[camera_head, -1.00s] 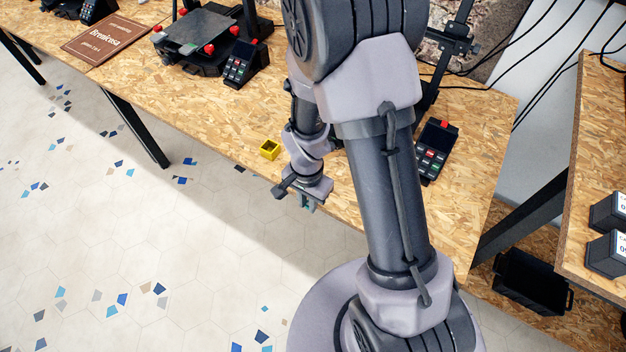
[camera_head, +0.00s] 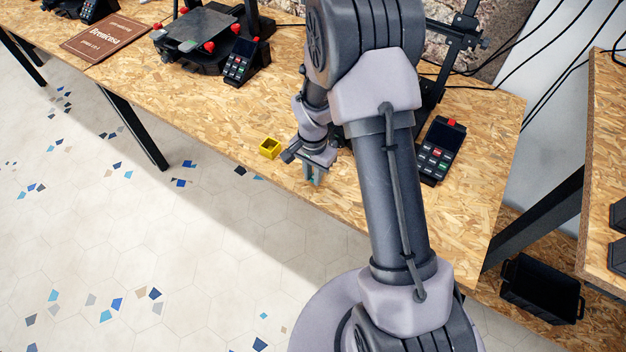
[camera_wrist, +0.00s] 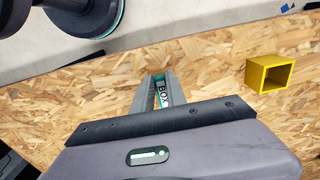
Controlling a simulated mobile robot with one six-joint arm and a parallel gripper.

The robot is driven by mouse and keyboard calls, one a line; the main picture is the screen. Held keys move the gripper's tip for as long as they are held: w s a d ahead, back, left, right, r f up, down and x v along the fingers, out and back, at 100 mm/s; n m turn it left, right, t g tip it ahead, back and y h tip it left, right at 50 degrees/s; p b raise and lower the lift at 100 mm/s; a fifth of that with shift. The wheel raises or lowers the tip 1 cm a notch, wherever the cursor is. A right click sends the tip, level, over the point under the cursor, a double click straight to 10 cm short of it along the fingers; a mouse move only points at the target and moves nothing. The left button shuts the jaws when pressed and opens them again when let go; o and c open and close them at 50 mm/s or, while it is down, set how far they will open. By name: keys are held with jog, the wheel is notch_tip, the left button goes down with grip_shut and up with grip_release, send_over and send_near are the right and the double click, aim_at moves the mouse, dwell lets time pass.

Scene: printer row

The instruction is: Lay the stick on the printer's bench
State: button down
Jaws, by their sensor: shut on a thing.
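My gripper (camera_head: 313,178) is low over the front edge of the chipboard bench (camera_head: 216,118), just right of the yellow box. I cannot tell whether the stick touches the bench top.
A small open yellow box (camera_head: 269,148) sits on the bench close to my gripper; it also shows in the wrist view (camera_wrist: 269,73). A printer (camera_head: 197,38) with a keypad unit (camera_head: 240,62) stands behind left. Another keypad unit (camera_head: 438,150) lies right. Bare bench lies left of the box.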

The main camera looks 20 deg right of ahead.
jog(key=shift+f, duration=0.9)
jog(key=shift+r, duration=0.2)
jog(key=shift+f, duration=0.15)
jog(key=c, duration=1.3)
grip_release()
jog(key=shift+c, duration=0.2)
